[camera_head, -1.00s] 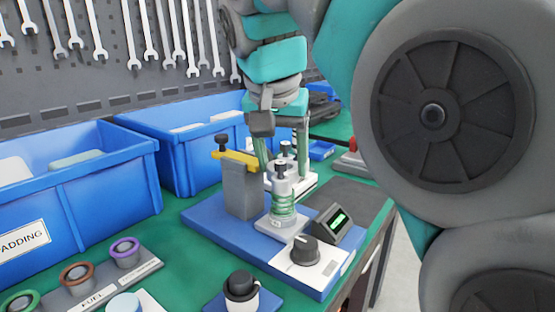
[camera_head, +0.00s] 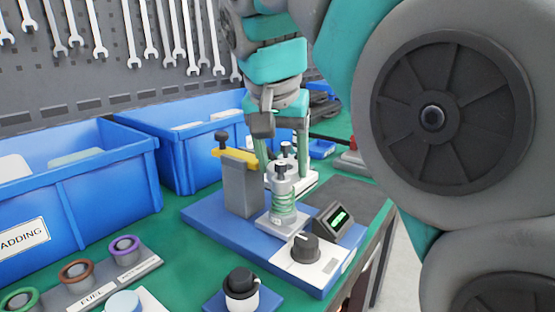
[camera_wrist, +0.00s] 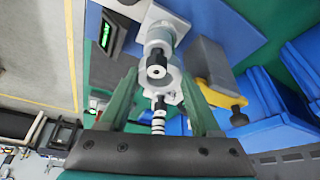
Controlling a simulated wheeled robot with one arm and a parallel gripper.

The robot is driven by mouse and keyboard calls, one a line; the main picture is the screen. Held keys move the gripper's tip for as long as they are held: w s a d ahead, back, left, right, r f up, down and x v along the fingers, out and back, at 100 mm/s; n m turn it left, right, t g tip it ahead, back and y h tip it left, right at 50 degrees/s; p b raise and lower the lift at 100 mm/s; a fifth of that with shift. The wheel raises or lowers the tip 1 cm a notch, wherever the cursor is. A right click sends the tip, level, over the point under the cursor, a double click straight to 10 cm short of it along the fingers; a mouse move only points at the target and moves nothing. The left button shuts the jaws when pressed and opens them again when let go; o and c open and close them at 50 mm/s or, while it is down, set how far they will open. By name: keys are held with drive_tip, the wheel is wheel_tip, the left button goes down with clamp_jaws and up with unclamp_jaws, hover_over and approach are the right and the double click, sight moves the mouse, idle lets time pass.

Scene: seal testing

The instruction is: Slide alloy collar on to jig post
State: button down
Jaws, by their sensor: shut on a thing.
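My gripper (camera_wrist: 160,85) points down, its green fingers on either side of a pale grey metal ring, the alloy collar (camera_wrist: 174,92). The fingers are shut on it. A black-tipped, striped post (camera_wrist: 158,115) shows between the fingers in the wrist view, overlapping the collar; I cannot tell whether it passes through it. In the head view my gripper (camera_head: 288,165) is just behind the jig's front post (camera_head: 281,185), which has a grey body, dark top and green spring. The collar is hard to make out there, partly hidden by this post.
The blue jig base (camera_head: 212,222) carries a grey block (camera_head: 241,190) with a yellow clamp (camera_head: 235,155), a dial (camera_head: 305,248) and a lit display (camera_head: 333,219). Blue bins (camera_head: 100,188) stand at left and behind. A black-capped part (camera_head: 240,285) is in front.

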drive_tip(key=shift+f+b, duration=0.3)
drive_tip(key=shift+f, duration=0.15)
idle(0.3)
unclamp_jaws()
idle(0.9)
